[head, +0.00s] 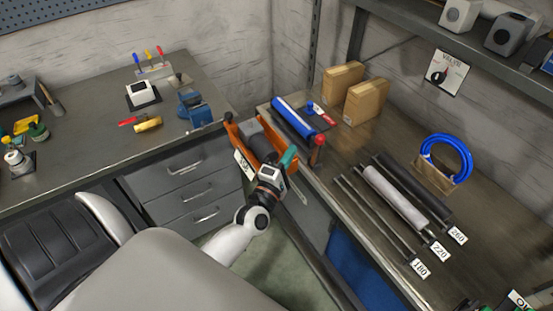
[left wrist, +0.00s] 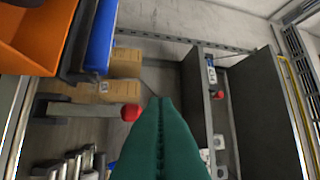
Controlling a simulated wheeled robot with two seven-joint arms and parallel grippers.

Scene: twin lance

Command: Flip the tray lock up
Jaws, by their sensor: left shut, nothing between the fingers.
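The tray lock looks like a short dark lever with a red ball knob (head: 318,140), at the edge of the right bench beside the orange tray (head: 293,186). My left gripper (head: 289,156) has green fingers, pressed together and empty. It is just left of the knob in the head view; its fingertips (left wrist: 160,103) show just right of the knob in the wrist view. I cannot tell whether they touch.
A blue roll (head: 294,116) lies behind the lever, with cardboard boxes (head: 366,102) beyond it. Rods and rollers (head: 395,193) with number labels lie on the right bench (head: 350,155). A left bench (head: 90,150) with drawers holds small tools.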

